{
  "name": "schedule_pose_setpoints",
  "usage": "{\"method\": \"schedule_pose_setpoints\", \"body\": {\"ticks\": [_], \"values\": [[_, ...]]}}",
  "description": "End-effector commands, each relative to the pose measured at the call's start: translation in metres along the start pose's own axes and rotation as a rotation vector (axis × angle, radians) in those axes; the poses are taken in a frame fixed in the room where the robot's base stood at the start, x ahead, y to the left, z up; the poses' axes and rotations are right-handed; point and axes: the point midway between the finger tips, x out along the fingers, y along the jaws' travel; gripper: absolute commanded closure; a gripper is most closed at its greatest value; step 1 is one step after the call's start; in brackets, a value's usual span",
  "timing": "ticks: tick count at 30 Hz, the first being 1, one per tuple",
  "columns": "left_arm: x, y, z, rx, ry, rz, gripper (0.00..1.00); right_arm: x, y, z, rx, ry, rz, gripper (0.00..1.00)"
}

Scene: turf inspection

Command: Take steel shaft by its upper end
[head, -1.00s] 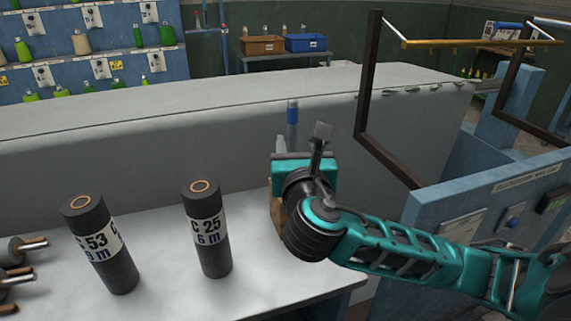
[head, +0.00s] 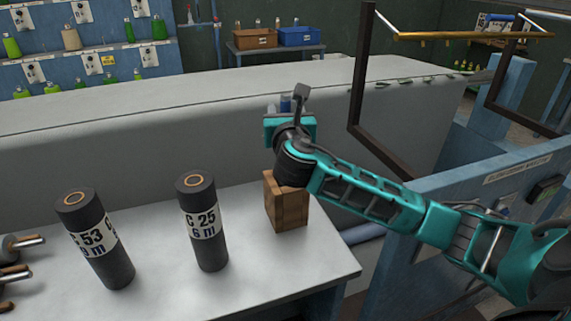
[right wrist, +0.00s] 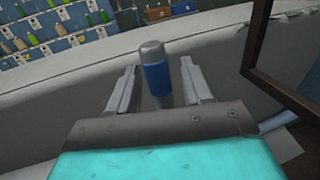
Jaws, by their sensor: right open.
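The steel shaft (right wrist: 154,78) shows in the right wrist view as a grey rod with a rounded grey top and a blue band. It stands between the two fingers of my right gripper (right wrist: 158,68), which is open, with gaps showing on both sides. In the head view only a bit of the shaft's blue band (head: 285,103) shows behind my right gripper (head: 289,108). The shaft's lower part is hidden by my gripper and wrist. A wooden block (head: 286,208) stands below on the table. My left gripper is not in view.
Two black rolls, marked C 53 (head: 95,240) and C 25 (head: 203,222), stand on the white table (head: 250,270) to the left. A dark frame (head: 357,75) rises to the right. A long grey ledge (head: 150,100) runs behind.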

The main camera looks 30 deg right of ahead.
Motion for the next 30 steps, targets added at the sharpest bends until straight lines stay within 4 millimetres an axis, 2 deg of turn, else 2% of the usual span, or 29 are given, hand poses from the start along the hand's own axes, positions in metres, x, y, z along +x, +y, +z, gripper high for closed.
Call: {"method": "schedule_pose_setpoints", "body": {"ticks": [6, 21, 30], "values": [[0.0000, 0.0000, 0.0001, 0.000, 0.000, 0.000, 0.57, 0.0004, 0.0003, -0.0001, 0.001, 0.000, 0.001, 0.51], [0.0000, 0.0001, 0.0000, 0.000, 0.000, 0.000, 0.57, 0.0001, 0.0003, -0.0003, 0.000, 0.001, 0.001, 0.98], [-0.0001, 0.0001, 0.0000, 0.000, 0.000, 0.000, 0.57, 0.0000, 0.0003, -0.0004, 0.000, 0.001, 0.001, 1.00]]}}
